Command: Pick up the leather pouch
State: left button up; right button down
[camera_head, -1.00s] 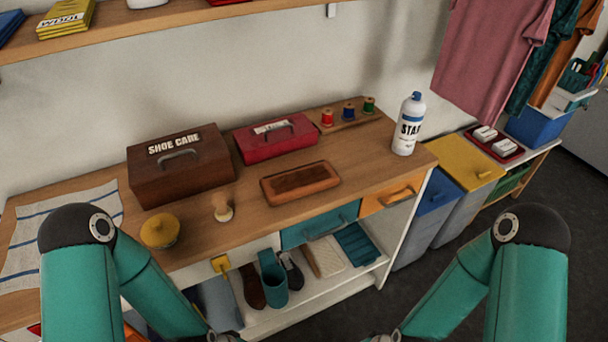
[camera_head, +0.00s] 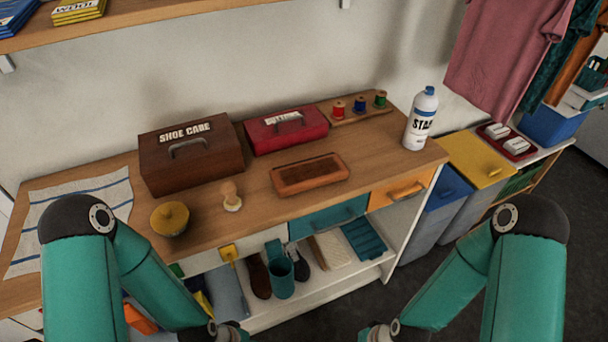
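I cannot make out anything that is surely a leather pouch. A brown, shallow tray-like object (camera_head: 310,174) lies on the wooden counter (camera_head: 255,215), but it looks rigid. A brown shoe-like item (camera_head: 259,277) stands on the low shelf under the counter, partly hidden. My two teal arms come in from the lower left and lower right. Their ends run out of the bottom edge, so neither gripper's fingers show.
Bins (camera_head: 474,160) stand right. Dark floor (camera_head: 330,312) is clear.

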aim_at(290, 180)
jog(key=u, duration=0.05)
jog(key=i, duration=0.2)
jog(key=u, duration=2.95)
jog(key=k, duration=1.7)
jog(key=z, duration=0.8)
jog(key=i, duration=0.7)
jog(key=z, duration=0.35)
